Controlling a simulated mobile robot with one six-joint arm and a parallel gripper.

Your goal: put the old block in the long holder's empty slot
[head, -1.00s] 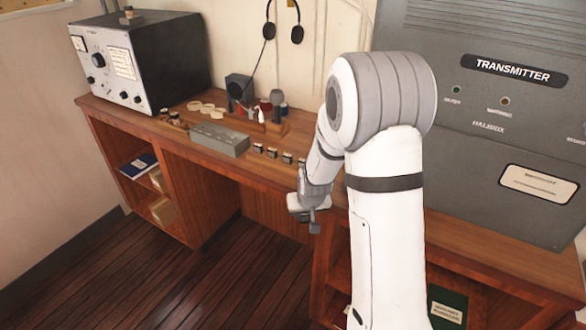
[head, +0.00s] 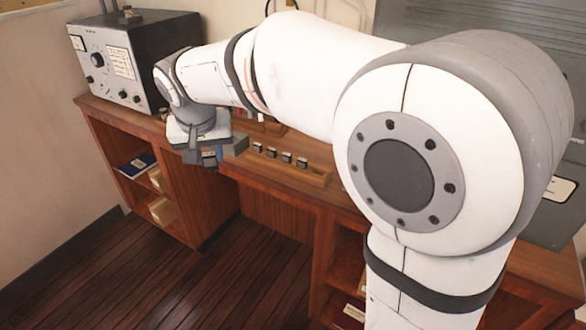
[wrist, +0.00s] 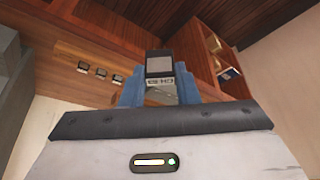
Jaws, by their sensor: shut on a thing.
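The holder's blocks also show in the wrist view (wrist: 101,72). I cannot clearly make out the empty slot. The held block is hidden in the head view.
A radio set (head: 107,70) stands at the back left of the desk. Open shelves (head: 160,208) are below. My arm covers much of the desk's back and the transmitter (head: 480,28).

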